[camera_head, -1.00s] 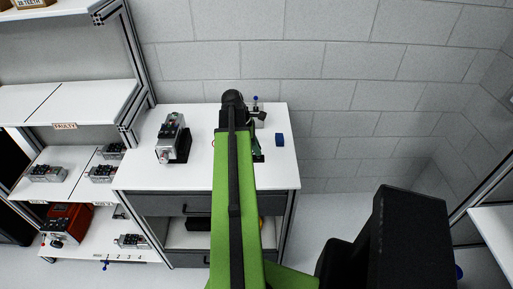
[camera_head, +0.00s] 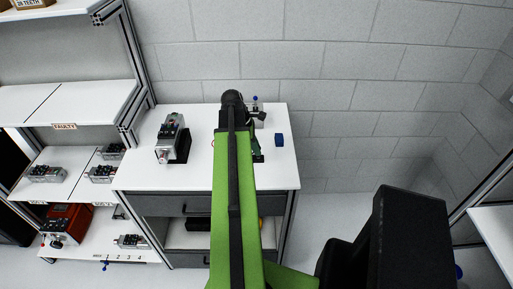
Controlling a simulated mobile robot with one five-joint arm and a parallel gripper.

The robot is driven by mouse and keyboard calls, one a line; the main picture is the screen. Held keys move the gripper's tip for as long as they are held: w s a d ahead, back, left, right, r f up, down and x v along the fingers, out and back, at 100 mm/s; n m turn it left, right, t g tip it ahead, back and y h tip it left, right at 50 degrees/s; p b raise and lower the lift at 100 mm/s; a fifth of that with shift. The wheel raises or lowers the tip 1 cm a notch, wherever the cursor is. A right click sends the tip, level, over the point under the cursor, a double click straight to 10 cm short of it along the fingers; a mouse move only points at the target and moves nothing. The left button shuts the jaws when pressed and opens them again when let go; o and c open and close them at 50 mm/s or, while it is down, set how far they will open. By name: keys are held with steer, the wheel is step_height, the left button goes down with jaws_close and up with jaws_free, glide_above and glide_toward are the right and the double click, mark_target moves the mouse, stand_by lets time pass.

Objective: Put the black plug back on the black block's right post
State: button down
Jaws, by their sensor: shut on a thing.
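My green arm reaches up the middle of the head view, over the white bench top (camera_head: 205,150). Its black far end is over the back of the bench. My gripper's fingers, and anything between them, are hidden behind the arm. I cannot make out the black plug or the black block with its posts. A green part with a dark edge (camera_head: 257,151) shows just right of the arm.
A grey motor unit on a black bracket (camera_head: 172,138) stands on the bench's left. A small blue block (camera_head: 279,140) lies at the right. A shelf rack with a FAULTY label (camera_head: 64,127) stands left, a block wall behind. Floor shows right of the bench.

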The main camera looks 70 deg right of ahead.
steer(key=shift+f, duration=0.2)
stand_by(0.3)
steer(key=c, duration=1.3)
jaws_free()
steer(key=shift+c, duration=0.2)
steer(key=shift+r, duration=0.1)
step_height(320, 180, up, 7)
steer(key=p, duration=0.7)
